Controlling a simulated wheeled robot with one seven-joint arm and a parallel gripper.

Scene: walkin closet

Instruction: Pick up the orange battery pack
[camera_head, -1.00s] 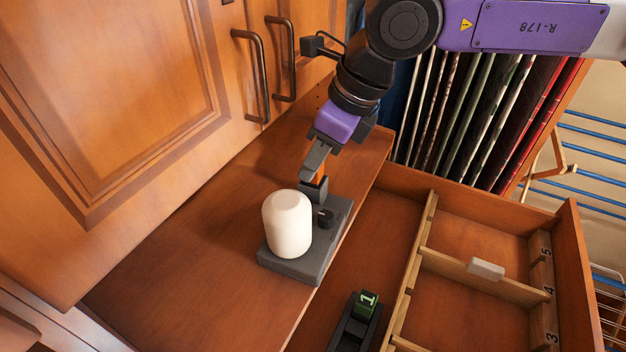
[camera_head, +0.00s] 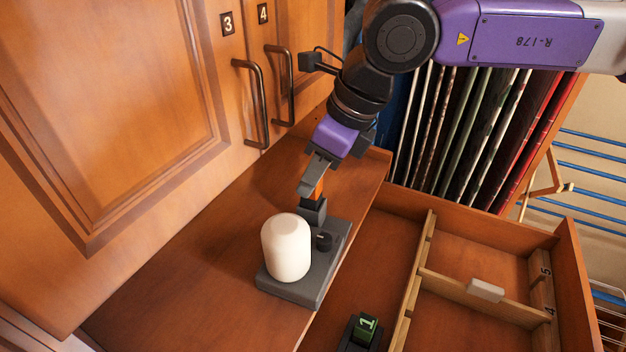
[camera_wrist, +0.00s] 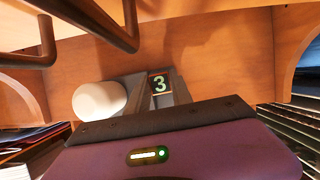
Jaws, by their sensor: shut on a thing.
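The orange battery pack (camera_head: 319,188) is a small block, mostly hidden by my gripper's fingers. My gripper (camera_head: 311,187) points down and is shut on it. The pack's lower part is at the dark upright block (camera_head: 313,212) on the back of a grey base (camera_head: 297,291). I cannot tell whether its lower end is still inside that block. In the wrist view, a dark face with a green 3 (camera_wrist: 160,83) shows between the fingers of my gripper (camera_wrist: 162,90).
Cabinet doors with handles (camera_head: 250,105) stand at left. An open divided drawer (camera_head: 470,250) lies right, with a black item marked green 1 (camera_head: 365,328). Hanging clothes (camera_head: 480,125) are behind.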

